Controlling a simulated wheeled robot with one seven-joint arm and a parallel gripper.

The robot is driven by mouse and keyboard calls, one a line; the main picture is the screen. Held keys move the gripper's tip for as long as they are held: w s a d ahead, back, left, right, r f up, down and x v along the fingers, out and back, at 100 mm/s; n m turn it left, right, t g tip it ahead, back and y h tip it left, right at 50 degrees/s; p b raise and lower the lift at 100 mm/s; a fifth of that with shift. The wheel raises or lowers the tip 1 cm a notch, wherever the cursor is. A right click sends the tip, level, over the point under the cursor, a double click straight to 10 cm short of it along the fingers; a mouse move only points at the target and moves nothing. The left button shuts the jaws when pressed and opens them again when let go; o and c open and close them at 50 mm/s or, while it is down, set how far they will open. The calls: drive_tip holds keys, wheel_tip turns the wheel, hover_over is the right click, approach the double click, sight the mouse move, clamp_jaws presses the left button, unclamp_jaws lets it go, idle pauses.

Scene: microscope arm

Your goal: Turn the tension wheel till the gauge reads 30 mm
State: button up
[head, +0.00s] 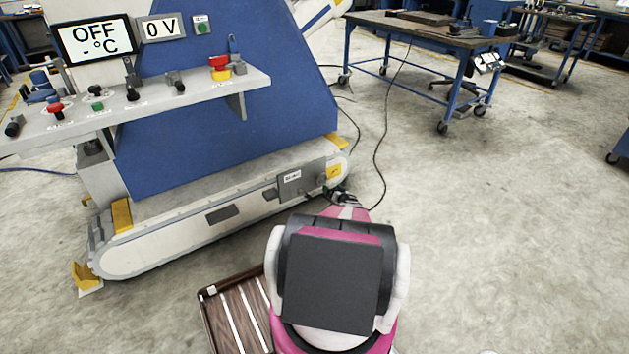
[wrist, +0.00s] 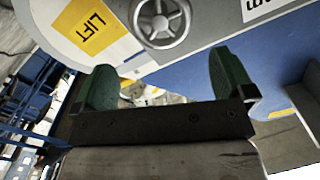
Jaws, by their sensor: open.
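The tension wheel (wrist: 160,20) is a grey spoked handwheel on the pale side of the machine, at the top of the wrist view and cut by its edge. A white gauge plate (wrist: 262,8) shows only the end of its "mm" text there; its number is out of frame. In the head view a small white readout (head: 292,176) sits low on the machine, too small to read surely. My gripper (wrist: 165,85) has green fingers spread wide and empty, just short of the wheel and apart from it. In the head view my gripper (head: 339,194) is small by the machine's right end.
A yellow LIFT label (wrist: 85,27) is beside the wheel. The machine's track base (head: 190,222) and control shelf (head: 150,100) stand at left. A slatted brown tray (head: 238,312) lies by my base. Cables run on the floor.

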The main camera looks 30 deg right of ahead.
sight(322, 180)
drive_tip(key=w, duration=0.7)
drive_tip(key=w+a, duration=0.1)
drive_tip(key=w, duration=0.2)
drive_tip(key=shift+w, duration=0.35)
drive_tip(key=c, duration=0.6)
